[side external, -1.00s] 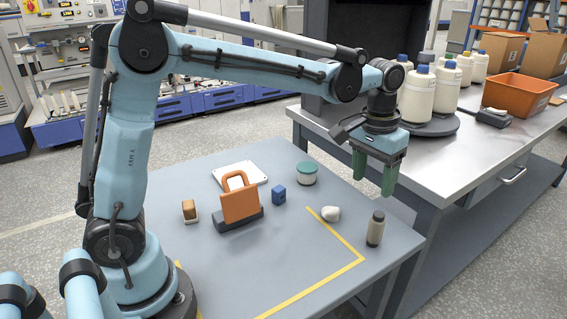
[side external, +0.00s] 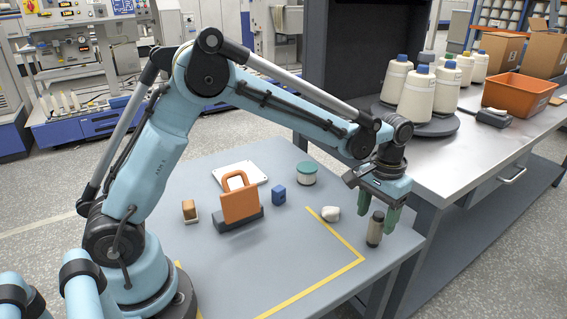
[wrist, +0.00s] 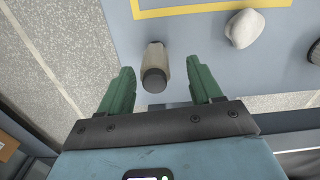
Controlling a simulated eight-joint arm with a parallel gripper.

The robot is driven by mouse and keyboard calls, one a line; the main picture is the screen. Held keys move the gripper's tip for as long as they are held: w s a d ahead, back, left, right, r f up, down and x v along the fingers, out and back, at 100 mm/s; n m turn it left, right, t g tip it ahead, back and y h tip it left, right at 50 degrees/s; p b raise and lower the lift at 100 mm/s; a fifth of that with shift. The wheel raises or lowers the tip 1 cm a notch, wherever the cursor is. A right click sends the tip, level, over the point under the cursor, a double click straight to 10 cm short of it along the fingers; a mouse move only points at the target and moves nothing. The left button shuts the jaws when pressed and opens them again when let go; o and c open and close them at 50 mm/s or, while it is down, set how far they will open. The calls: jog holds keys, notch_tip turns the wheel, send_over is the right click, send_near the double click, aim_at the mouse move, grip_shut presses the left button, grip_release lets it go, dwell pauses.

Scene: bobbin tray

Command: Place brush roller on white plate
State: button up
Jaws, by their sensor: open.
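The brush roller (side external: 375,233), a tan upright cylinder with a dark top, stands near the right corner of the grey table. My gripper (side external: 379,209) is open, with green fingers pointing down at the roller's top. In the wrist view my gripper (wrist: 160,66) has the roller (wrist: 154,57) in line with the gap between its fingers. I see no contact, and I cannot tell how far the fingertips reach down beside it. The white plate (side external: 256,177) lies flat at the back of the table, partly hidden behind an orange handled object.
The orange handled object (side external: 240,207) stands on a dark base in front of the plate. A blue block (side external: 278,196), a green-lidded jar (side external: 306,174), a brown block (side external: 189,209) and a white lump (side external: 331,213) stand around. The lump (wrist: 244,28) is near the roller. The front table area is clear.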

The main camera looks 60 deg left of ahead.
aim_at(375, 230)
jog(key=f, duration=0.4)
jog(key=shift+d+f, duration=0.2)
jog(key=shift+d, duration=0.1)
grip_shut()
